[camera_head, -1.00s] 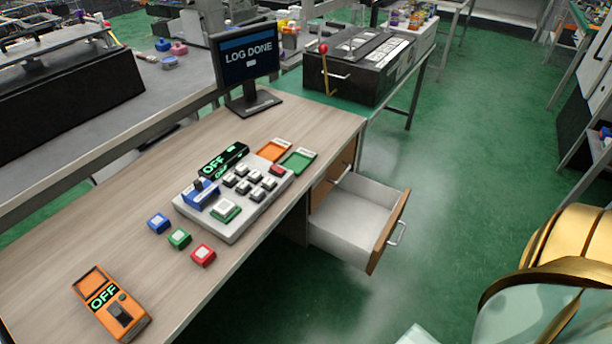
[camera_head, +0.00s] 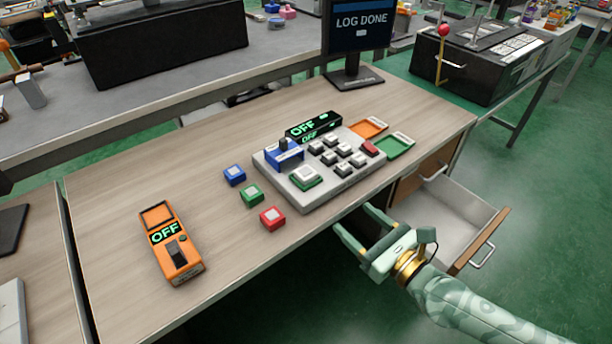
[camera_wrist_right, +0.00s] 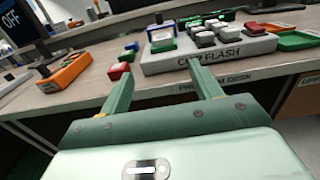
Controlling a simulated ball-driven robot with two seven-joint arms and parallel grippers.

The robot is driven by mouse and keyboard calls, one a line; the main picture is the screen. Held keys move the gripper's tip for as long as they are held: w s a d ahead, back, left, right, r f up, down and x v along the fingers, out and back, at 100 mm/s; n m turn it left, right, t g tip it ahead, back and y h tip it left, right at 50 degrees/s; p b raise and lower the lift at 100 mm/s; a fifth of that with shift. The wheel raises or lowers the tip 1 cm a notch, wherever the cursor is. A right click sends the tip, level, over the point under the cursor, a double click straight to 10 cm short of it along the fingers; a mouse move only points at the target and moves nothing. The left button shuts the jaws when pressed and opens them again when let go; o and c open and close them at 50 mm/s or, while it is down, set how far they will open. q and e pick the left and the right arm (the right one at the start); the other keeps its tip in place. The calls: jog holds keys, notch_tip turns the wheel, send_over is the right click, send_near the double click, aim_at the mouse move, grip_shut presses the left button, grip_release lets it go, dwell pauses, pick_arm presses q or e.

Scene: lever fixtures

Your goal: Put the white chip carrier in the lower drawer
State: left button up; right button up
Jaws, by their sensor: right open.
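A white chip carrier (camera_head: 307,174) appears seated in the green socket at the front of the grey flashing board (camera_head: 343,183). It also shows in the wrist view (camera_wrist_right: 161,36). The lower drawer (camera_head: 483,238) is pulled out at the desk's right end, and its visible floor is bare. A closed upper drawer front (camera_head: 425,168) sits above it. My right gripper (camera_head: 354,218) is open and empty at the desk's front edge, left of the drawer and below the board. In the wrist view its fingers (camera_wrist_right: 162,80) point toward the board. My left gripper is out of view.
Blue (camera_head: 234,175), green (camera_head: 251,195) and red (camera_head: 272,218) chip carriers lie left of the board. An orange handheld device (camera_head: 172,245) reading OFF lies farther left. Orange (camera_head: 368,128) and green (camera_head: 394,146) trays adjoin the board's back right. A monitor (camera_head: 359,40) stands behind.

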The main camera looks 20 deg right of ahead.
jog(key=p, duration=0.2)
send_near(310, 176)
jog(key=x, duration=0.4)
jog(key=shift+a+f, duration=0.15)
jog(key=shift+a, duration=0.1)
jog(key=x, duration=0.6)
jog(key=shift+w+d+b, duration=0.1)
jog(key=shift+d+b, duration=0.15)
jog(key=shift+b, duration=0.05)
jog(key=shift+c, duration=0.3)
jog(key=c, duration=1.1)
jog(key=shift+o, duration=0.2)
jog(key=shift+r, duration=0.2)
